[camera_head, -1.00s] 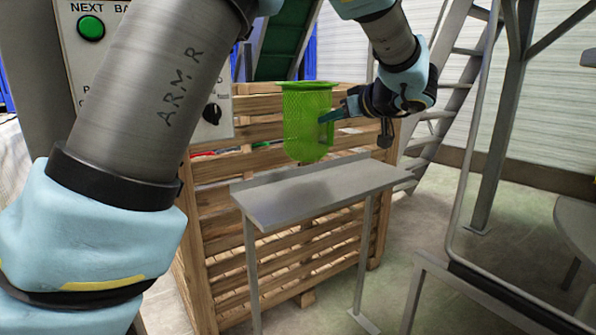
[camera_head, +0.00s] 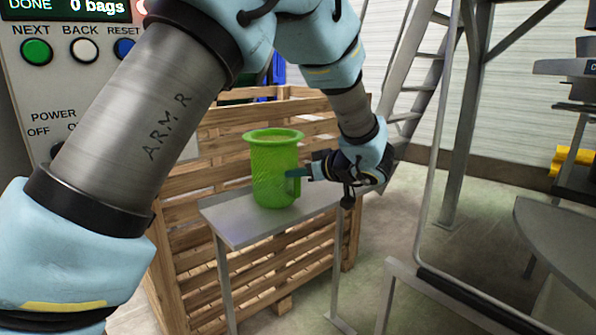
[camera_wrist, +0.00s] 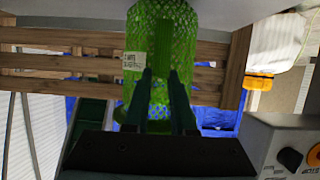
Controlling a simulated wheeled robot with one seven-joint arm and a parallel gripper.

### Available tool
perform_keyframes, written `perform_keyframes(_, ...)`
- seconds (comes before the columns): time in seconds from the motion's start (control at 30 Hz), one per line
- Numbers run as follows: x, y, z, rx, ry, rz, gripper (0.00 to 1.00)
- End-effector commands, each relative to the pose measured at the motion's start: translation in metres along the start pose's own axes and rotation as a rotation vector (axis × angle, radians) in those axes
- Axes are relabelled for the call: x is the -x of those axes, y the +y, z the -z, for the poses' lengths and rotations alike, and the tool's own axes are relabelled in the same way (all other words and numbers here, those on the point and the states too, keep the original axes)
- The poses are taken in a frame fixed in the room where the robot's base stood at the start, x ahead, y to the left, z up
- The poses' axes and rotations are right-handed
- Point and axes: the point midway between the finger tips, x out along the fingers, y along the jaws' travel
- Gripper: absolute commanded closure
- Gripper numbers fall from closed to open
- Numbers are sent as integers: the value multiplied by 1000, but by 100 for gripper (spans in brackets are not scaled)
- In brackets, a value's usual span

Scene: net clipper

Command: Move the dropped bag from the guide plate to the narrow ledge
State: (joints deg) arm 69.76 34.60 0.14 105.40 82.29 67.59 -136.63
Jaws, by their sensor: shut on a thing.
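The green mesh bag (camera_head: 272,165) stands upright at the grey metal ledge (camera_head: 238,228) in the head view. Its base looks to be at or just above the ledge top; I cannot tell whether it touches. My gripper (camera_head: 298,174) reaches in from the right and is shut on the bag's side. In the wrist view the two fingers (camera_wrist: 162,88) close on the green mesh of the bag (camera_wrist: 150,28), and a small white label shows beside them. The guide plate cannot be made out clearly.
A wooden slatted crate (camera_head: 185,180) stands right behind the ledge. A control panel with buttons (camera_head: 60,50) is at the upper left. A metal stair (camera_head: 418,90) rises behind, and a grey round table (camera_head: 560,235) stands at the right. The left part of the ledge is bare.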

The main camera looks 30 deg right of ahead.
Motion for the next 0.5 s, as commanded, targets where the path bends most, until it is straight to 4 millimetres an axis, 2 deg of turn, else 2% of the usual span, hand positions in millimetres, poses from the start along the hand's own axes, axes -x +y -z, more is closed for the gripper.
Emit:
perform_keyframes(0.4, -1, 0, -3, 1, 0, -1, 100)
perform_keyframes(0.43, -1, 0, -2, 1, 0, -1, 74)
perform_keyframes(0.5, -1, 0, -2, 1, 0, -1, 66)
